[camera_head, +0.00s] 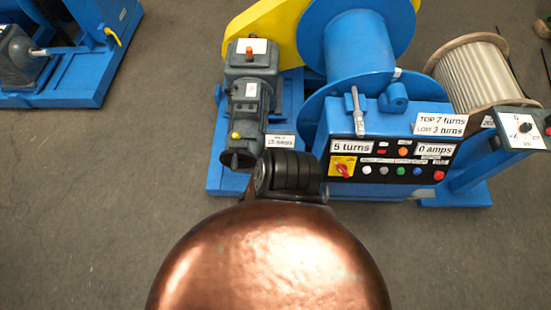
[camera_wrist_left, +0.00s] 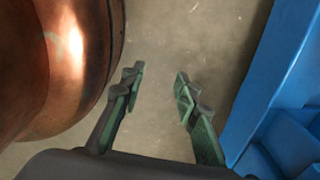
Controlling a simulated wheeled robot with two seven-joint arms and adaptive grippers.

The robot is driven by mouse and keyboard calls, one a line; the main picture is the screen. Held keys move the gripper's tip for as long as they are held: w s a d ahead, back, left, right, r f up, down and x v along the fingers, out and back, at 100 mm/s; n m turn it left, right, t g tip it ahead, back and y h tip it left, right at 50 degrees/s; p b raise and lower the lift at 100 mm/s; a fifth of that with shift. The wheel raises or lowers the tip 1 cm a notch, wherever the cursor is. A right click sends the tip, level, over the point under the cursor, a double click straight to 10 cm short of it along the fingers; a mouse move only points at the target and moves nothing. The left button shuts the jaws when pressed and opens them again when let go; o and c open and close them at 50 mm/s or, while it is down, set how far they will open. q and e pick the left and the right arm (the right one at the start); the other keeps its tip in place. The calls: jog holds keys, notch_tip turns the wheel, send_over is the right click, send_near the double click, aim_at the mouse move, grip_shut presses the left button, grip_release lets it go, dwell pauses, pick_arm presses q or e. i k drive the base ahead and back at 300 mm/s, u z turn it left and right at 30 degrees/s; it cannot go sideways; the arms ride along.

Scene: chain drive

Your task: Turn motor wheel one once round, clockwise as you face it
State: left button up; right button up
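In the head view, a grey motor (camera_head: 252,100) stands on the left part of a blue drive frame. A dark round wheel (camera_head: 238,159) shows at its near end, seen steeply from above; its handle and marks are too small to tell. My left gripper (camera_wrist_left: 160,80) shows only in the left wrist view. Its two green-padded fingers are apart, with nothing between them and bare floor beyond. The wheel is not visible in that view. A blue structure (camera_wrist_left: 285,65) lies to the right of the fingers, apart from them. My right gripper is in neither view.
A control box (camera_head: 390,160) reading "5 turns" and "0 amps" stands right of the motor, below a blue drum (camera_head: 358,45). A yellow guard (camera_head: 270,22) lies behind. A rope reel (camera_head: 475,75) stands at right.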

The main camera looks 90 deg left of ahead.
aim_at(235, 158)
jog(key=i, duration=2.25)
jog(key=u, duration=4.9)
jog(key=i, duration=0.5)
